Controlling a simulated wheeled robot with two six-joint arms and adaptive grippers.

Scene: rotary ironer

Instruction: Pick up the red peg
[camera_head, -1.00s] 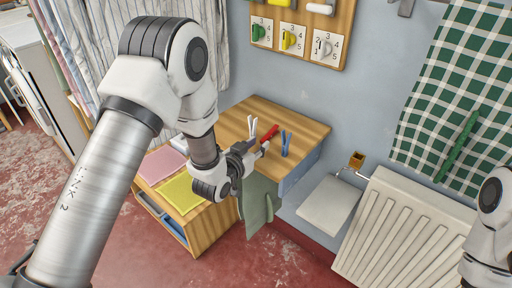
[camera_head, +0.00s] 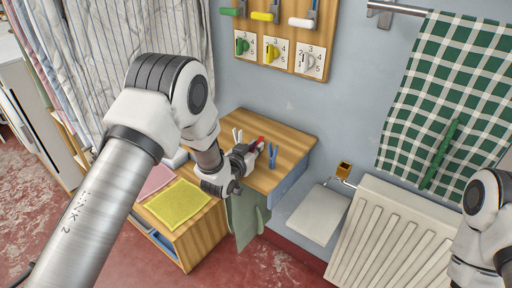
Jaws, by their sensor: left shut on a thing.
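The red peg (camera_head: 259,142) is on the wooden cabinet top, between a white peg and a blue peg (camera_head: 273,154). My left gripper (camera_head: 252,150) reaches in from the left and is shut on the red peg. The fingers hide the peg's lower part. I cannot tell whether the peg still touches the wood. My right arm shows at the right edge, but its gripper is out of the picture.
The white peg (camera_head: 237,135) stands close behind the gripper. Yellow cloth (camera_head: 178,205) and pink cloth (camera_head: 156,181) lie on the left. A grey-green cloth (camera_head: 243,218) hangs at the cabinet's front. A white radiator (camera_head: 385,235) stands right; a knob board (camera_head: 283,50) is on the wall.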

